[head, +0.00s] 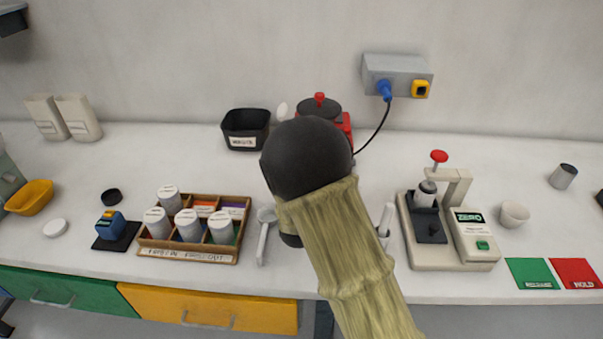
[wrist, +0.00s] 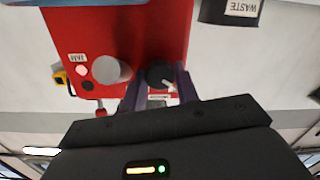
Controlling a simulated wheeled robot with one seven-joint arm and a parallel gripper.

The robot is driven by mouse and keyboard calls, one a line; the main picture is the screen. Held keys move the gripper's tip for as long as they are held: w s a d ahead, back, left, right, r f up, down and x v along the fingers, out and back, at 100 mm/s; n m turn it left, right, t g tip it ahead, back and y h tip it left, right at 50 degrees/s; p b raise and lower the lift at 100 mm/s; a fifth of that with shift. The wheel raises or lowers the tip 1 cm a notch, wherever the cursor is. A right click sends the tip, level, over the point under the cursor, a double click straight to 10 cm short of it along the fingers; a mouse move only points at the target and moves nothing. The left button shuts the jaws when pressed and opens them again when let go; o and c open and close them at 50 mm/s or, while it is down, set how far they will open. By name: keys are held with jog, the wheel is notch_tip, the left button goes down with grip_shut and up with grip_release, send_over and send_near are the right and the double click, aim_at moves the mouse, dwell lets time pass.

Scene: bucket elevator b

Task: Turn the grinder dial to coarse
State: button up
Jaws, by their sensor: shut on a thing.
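The grinder is a red machine (wrist: 120,45). In the head view only part of it, with its dark lid (head: 322,106) and red knob, shows behind my arm. Its black dial (wrist: 159,72) is on the red face in the wrist view, with a white pointer mark toward the lower right. My gripper (wrist: 158,86) has its two purplish fingers on either side of the dial, shut on it. In the head view my own arm hides the gripper and the dial. A small label below the dial is too small to read.
A grey round knob (wrist: 106,70) and a "JAM" label are beside the dial. A black waste bin (head: 246,129) stands left of the grinder. A scale with a press (head: 470,240) stands right. A wooden rack (head: 190,250) of canisters is front left.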

jog(key=shift+f, duration=0.2)
jog(key=o, duration=1)
jog(key=shift+c, duration=0.2)
jog(key=shift+r, duration=0.15)
jog(key=shift+r, duration=0.1)
jog(key=shift+r+p, duration=0.1)
jog(key=shift+p, duration=0.3)
